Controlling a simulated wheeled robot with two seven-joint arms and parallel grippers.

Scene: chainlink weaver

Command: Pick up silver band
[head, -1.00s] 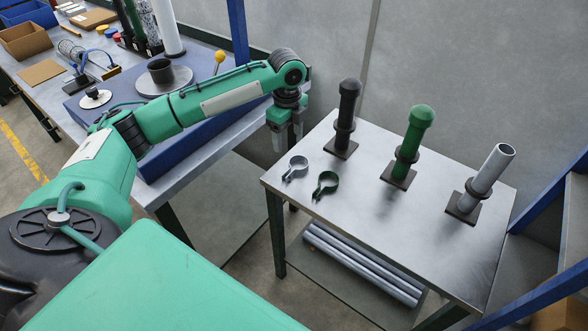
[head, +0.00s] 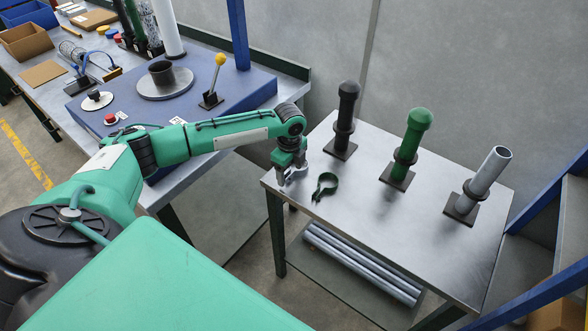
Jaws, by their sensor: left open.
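The silver band (head: 299,166) lies at the left edge of the metal table, mostly hidden behind my left gripper. My left gripper (head: 285,181) is open and points down over the band. Whether its fingers straddle the band or touch it, I cannot tell. My right gripper is not in view.
The metal table (head: 370,240) carries a black post (head: 346,110), a green post (head: 410,140) and a grey post (head: 484,180). Its front middle is clear. A workbench with a blue platform (head: 240,90) and a yellow-knobbed lever (head: 215,80) stands to the left. Pipes (head: 360,262) lie on the lower shelf.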

